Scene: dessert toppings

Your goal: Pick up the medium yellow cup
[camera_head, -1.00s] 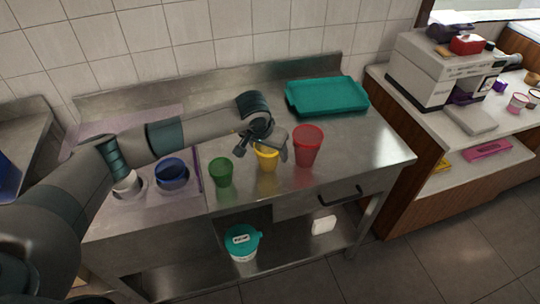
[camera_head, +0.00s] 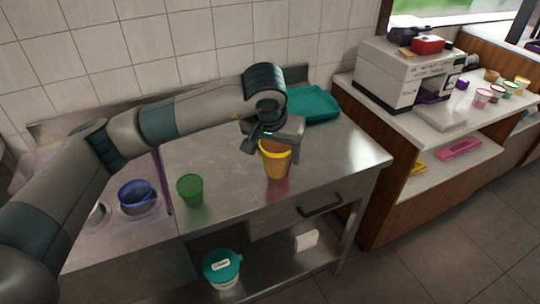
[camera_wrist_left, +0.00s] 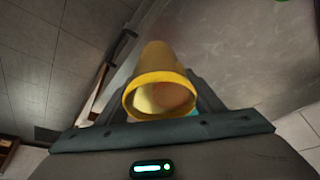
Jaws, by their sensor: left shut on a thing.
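The medium yellow cup (camera_head: 275,160) is held by my left gripper (camera_head: 272,145) in the head view, with one finger on each side of it. It appears raised above the steel counter. In the left wrist view the yellow cup (camera_wrist_left: 165,62) sits between the fingers with its round rim facing the camera. A green cup (camera_head: 190,190) stands on the counter to the left. The red cup cannot be made out now; a reddish patch shows just below the yellow cup. My right gripper is out of view.
Blue bowls (camera_head: 137,196) sit at the counter's left. A teal tray (camera_head: 315,104) lies behind the gripper. A tub with a teal lid (camera_head: 222,268) is on the lower shelf. A white machine (camera_head: 405,75) stands on the side counter. The counter's right part is clear.

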